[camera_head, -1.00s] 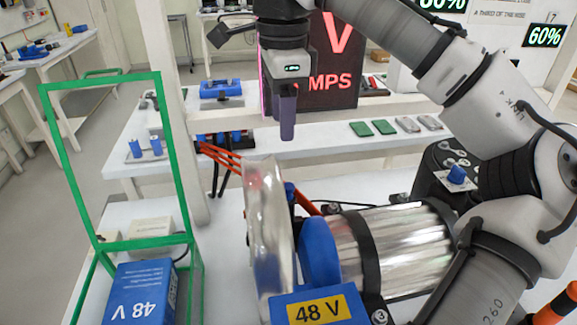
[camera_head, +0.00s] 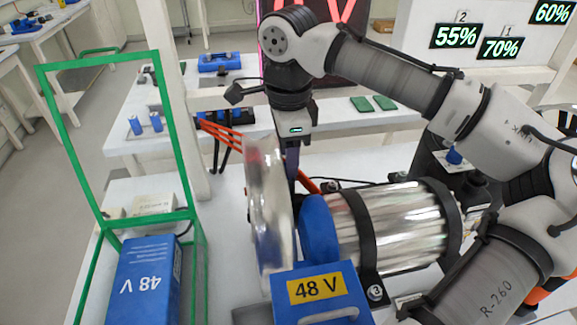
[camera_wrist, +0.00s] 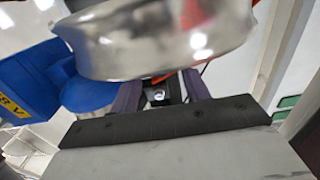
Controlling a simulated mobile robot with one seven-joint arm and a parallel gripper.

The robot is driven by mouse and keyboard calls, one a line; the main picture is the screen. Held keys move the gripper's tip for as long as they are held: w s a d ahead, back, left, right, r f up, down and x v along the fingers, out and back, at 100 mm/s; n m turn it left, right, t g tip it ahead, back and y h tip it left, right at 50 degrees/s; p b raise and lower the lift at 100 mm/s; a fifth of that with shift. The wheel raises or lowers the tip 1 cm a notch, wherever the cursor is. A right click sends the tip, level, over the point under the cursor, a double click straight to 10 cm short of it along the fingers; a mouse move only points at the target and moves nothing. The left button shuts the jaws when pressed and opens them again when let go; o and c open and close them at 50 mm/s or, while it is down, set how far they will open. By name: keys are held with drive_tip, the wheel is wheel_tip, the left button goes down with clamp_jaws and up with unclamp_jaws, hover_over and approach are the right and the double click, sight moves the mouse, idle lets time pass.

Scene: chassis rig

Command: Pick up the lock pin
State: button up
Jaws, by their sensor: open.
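My gripper (camera_head: 292,162) points down just behind the shiny metal disc (camera_head: 268,200) in the head view; its fingertips are partly hidden there. In the wrist view my gripper (camera_wrist: 160,88) has its two dark purple fingers apart. A small black part with a bright round spot (camera_wrist: 158,96) shows between them; I cannot tell whether this is the lock pin. A blue knob (camera_head: 454,156) stands upright on a small pale plate at the right, away from my gripper. No lock pin can be clearly made out.
The disc joins a blue hub (camera_head: 320,230) and a ribbed metal cylinder (camera_head: 400,225), close beside my gripper. A blue 48 V box (camera_head: 318,292) is in front. A green frame (camera_head: 118,218) stands left. Orange cables (camera_head: 228,133) run behind the disc.

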drive_tip(key=shift+f, duration=0.9)
drive_tip(key=shift+c, duration=0.3)
clamp_jaws()
drive_tip(key=shift+r, duration=0.15)
